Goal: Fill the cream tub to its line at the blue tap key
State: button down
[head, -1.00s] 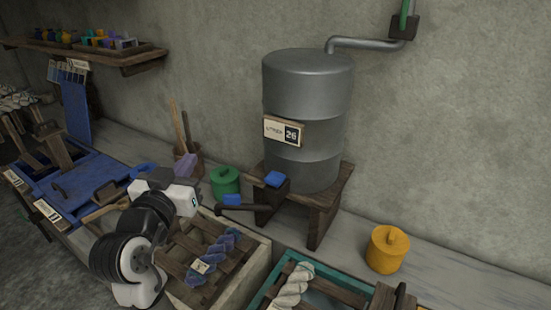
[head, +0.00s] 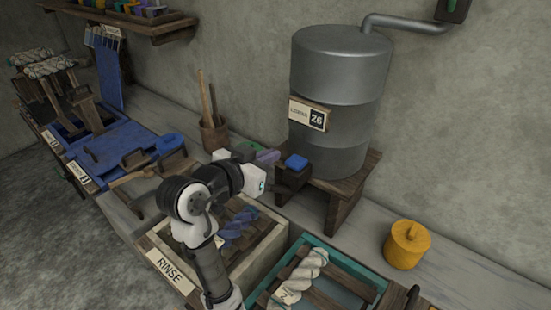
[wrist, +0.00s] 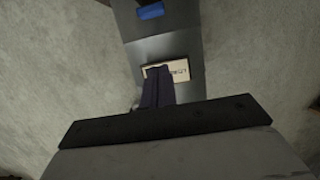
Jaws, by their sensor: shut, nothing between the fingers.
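The blue tap key (head: 297,162) sits on a dark tap block at the front of the grey metal drum (head: 335,100). It also shows at the top of the wrist view (wrist: 151,11). The cream tub (head: 268,250), labelled RINSE, stands below and in front of the tap and holds a blue-purple skein (head: 238,228). Its water level and line cannot be made out. My gripper (head: 268,157) is shut and empty, its dark purple fingers just left of the key and seemingly apart from it. The fingers show together in the wrist view (wrist: 158,88).
A teal tub (head: 315,243) with a white skein stands right of the cream tub. A yellow lidded pot (head: 407,245) sits on the ledge. A wooden stand (head: 345,190) carries the drum. Blue trays (head: 110,155) lie to the left. A tool pot (head: 214,133) stands behind.

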jog(key=b, duration=0.2)
send_over(291, 159)
jog(key=s, duration=0.2)
notch_tip(291, 159, down, 3)
jog(key=shift+s+d+r, duration=0.1)
jog(key=shift+r, duration=0.05)
jog(key=shift+s+f+b, duration=0.15)
jog(key=shift+f+b, duration=1.35)
jog(key=shift+f, duration=0.2)
